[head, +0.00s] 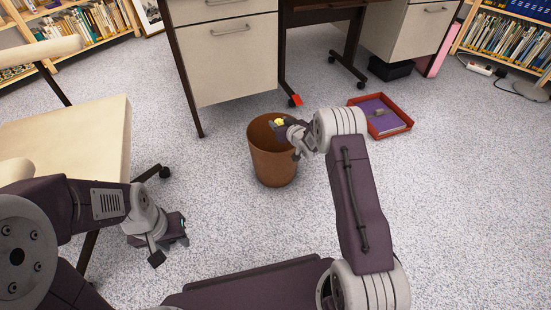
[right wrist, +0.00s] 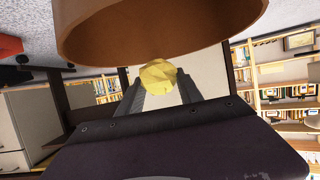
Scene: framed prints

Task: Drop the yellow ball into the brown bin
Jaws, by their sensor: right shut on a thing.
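The brown bin (head: 274,167) stands upright on the carpet in the middle of the head view. The faceted yellow ball (head: 279,122) shows over its open mouth. My right gripper (head: 281,123) reaches over the bin from the right and is shut on the ball. In the right wrist view the ball (right wrist: 158,75) sits between the two fingertips, close to the bin's wall (right wrist: 150,28). How high the ball is against the rim is hard to tell. My left gripper (head: 170,245) hangs low at the left, away from the bin, its fingers apart and empty.
A desk with pale drawers (head: 236,60) stands behind the bin. A red tray (head: 402,128) with a purple item lies on the floor at right. A small red object (head: 295,100) is near the desk foot. A cream chair (head: 75,140) stands at left.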

